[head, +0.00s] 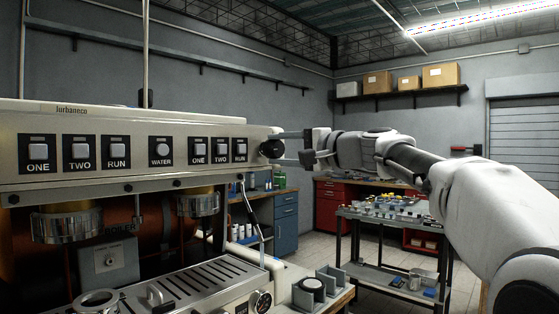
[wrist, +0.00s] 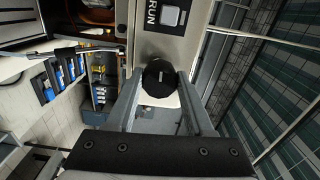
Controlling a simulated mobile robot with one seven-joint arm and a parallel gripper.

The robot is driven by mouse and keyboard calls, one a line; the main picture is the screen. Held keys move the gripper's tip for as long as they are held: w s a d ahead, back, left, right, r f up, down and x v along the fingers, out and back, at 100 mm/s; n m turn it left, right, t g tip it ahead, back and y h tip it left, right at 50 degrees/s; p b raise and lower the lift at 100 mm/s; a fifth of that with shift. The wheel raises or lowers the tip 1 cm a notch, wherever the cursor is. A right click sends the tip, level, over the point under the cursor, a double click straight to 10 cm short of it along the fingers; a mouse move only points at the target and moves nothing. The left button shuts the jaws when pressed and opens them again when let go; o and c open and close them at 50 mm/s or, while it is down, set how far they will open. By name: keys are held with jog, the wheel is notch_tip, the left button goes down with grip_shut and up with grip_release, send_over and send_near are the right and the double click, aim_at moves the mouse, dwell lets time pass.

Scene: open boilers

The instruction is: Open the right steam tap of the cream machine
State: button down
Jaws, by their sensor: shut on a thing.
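The cream machine (head: 60,118) fills the left of the head view, with a row of labelled buttons along its front. The right steam tap (head: 272,148) is a round black knob at the right end of that front panel. In the wrist view the knob (wrist: 158,78) sits between the two fingers, with a light mark on its face. My gripper (head: 284,148) reaches in from the right and is shut on the knob. In the wrist view my gripper (wrist: 160,90) has a finger on each side of it. A steam pipe (head: 250,210) hangs below the knob.
A drip tray (head: 185,285) and a pressure gauge (head: 261,301) are below the panel. A dark cart (head: 385,222) with small items stands behind my arm. A blue cabinet (head: 285,218) and a red cabinet (head: 335,205) stand along the back. The air above the machine's right end is clear.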

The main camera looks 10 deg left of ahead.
jog(key=shift+f+n+b, duration=0.1)
jog(key=shift+n+b, duration=0.25)
jog(key=shift+n, duration=0.25)
jog(key=shift+c, duration=1.4)
grip_release()
jog(key=b+v, duration=0.2)
jog(key=v, duration=1.5)
jog(key=shift+s, duration=0.15)
jog(key=shift+d, duration=0.15)
